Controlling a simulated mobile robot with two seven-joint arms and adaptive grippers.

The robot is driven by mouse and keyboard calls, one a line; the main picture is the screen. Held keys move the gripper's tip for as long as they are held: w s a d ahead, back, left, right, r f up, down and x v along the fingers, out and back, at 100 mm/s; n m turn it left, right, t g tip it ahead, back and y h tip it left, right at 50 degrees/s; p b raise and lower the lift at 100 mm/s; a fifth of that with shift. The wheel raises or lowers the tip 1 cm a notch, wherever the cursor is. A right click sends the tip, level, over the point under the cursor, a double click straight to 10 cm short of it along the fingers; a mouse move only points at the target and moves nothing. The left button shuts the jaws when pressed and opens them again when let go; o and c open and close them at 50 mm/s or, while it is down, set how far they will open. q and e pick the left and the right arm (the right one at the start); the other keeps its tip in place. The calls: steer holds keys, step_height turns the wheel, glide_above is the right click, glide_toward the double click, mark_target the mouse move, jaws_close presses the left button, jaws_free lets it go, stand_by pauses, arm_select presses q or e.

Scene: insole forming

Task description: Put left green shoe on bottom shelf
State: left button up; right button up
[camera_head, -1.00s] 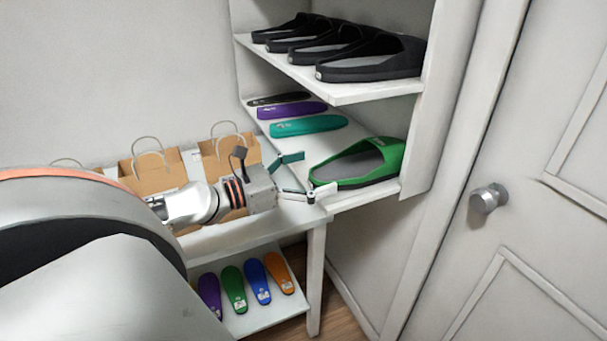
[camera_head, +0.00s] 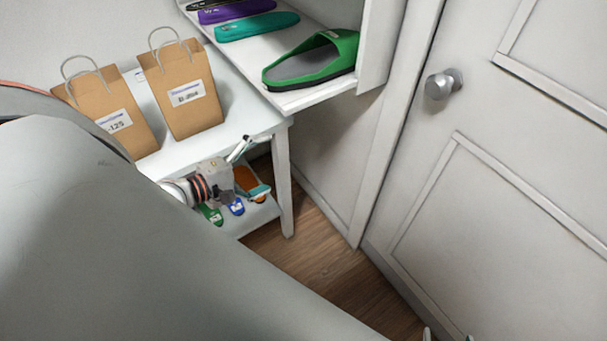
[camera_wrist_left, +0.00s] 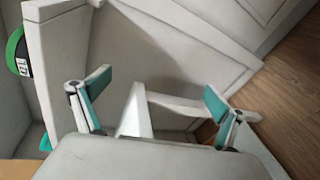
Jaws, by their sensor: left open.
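The green shoe (camera_head: 338,69) sits on the white cabinet shelf (camera_head: 300,99), near its front right edge by the side wall. In the left wrist view a green piece with a white label (camera_wrist_left: 17,52) shows at the left edge; it looks like part of this shoe. My left gripper (camera_head: 252,170) is open and empty. It is below and left of the shoe, at the front edge of the small table, in front of its lower shelf. In the left wrist view its teal-padded fingers (camera_wrist_left: 155,102) are spread wide. Two small tips at the head view's bottom edge may be my right gripper (camera_head: 447,336).
Teal (camera_head: 257,26) and purple (camera_head: 236,10) insoles lie left of the shoe. Two paper bags (camera_head: 184,95) stand on the white table (camera_head: 228,128). Green, blue and orange insoles are on its lower shelf (camera_head: 250,222). A door (camera_head: 500,180) stands at right; wood floor is clear.

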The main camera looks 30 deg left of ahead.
arm_select(q)
steer(key=s+d+f+m+g, duration=0.1)
steer(key=s+d+f+m, duration=0.2)
steer(key=d+f+m, duration=0.3)
steer(key=s+d+f+m+g+y, duration=0.1)
steer(key=s+d+f+m, duration=0.2)
steer(key=d+f+m, duration=0.2)
steer(key=s+d+f+m+g, duration=0.1)
steer(key=s+d+f+m, duration=0.1)
steer(key=d+f+m, duration=0.4)
steer(key=m, duration=0.4)
steer(key=shift+s+d+f+g, duration=0.3)
steer(key=shift+s+d, duration=0.05)
steer(key=shift+s, duration=0.05)
